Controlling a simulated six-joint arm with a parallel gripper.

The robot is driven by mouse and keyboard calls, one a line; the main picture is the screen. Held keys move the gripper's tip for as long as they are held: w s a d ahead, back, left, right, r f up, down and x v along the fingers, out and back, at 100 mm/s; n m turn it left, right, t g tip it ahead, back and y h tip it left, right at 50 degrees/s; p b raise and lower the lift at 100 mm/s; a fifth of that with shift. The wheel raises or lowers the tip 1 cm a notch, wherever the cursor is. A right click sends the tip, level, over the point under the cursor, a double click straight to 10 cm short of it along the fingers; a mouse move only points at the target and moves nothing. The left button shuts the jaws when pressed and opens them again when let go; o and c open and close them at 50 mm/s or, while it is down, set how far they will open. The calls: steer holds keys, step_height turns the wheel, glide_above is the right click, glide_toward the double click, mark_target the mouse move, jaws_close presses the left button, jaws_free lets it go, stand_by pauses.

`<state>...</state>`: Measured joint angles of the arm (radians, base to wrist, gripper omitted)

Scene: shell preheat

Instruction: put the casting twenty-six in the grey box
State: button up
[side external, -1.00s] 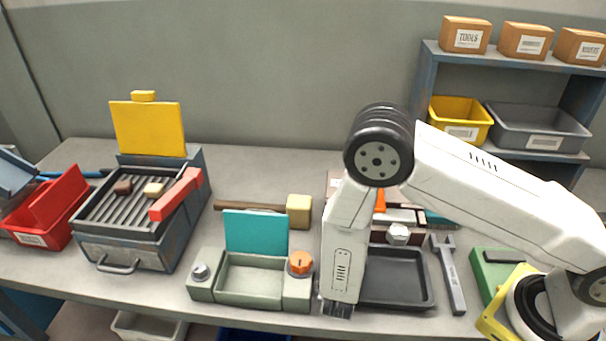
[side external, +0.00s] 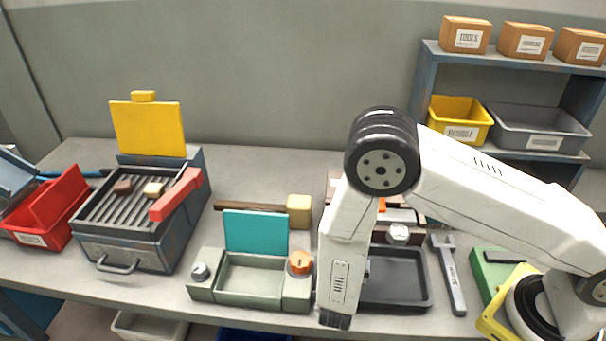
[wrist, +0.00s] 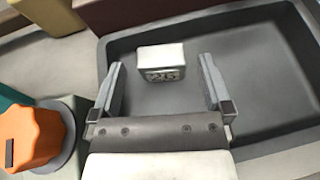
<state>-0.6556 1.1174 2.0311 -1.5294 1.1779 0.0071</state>
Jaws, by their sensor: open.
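The casting (wrist: 161,63) is a small pale block with dark digits that look like 26 on its near face. It sits in the dark grey tray (side external: 425,303), which also fills much of the wrist view (wrist: 262,134). My gripper (wrist: 161,70) is open, its fingers over the tray to either side of the casting; I cannot tell whether they touch it. In the side view my arm hides the casting. A grey-green box (side external: 250,299) with a raised teal lid (side external: 256,232) and orange knob (side external: 301,263) stands left of the tray. A grey bin (side external: 540,128) sits on the shelf.
A grill-like unit (side external: 125,253) with a raised yellow lid and red handle, holding two small blocks, stands at left beside a red bin (side external: 45,212). A mallet (side external: 299,211) lies behind the grey-green box. A wrench (side external: 452,277) lies right of the tray.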

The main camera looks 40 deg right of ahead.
steer(key=shift+v, duration=2.55)
steer(key=shift+w, duration=0.2)
steer(key=shift+s+d+r+m+g, duration=0.15)
steer(key=shift+d+r+m+g, duration=0.3)
steer(key=shift+m+g, duration=0.15)
steer(key=s+d+r+m+g+y, duration=0.2)
steer(key=d+r+m+y, duration=0.2)
steer(key=r+m, duration=0.3)
steer(key=s+d+r+m+g+y, duration=0.2)
steer(key=d+r+m+y, duration=0.3)
steer(key=m, duration=1.1)
step_height(320, 180, up, 2)
steer(key=shift+d+r+m+y, duration=0.2)
steer(key=shift+m+y, duration=0.2)
steer(key=shift+y, duration=0.7)
steer(key=shift+s, duration=0.1)
steer(key=c, duration=0.6)
steer(key=shift+o, duration=0.2)
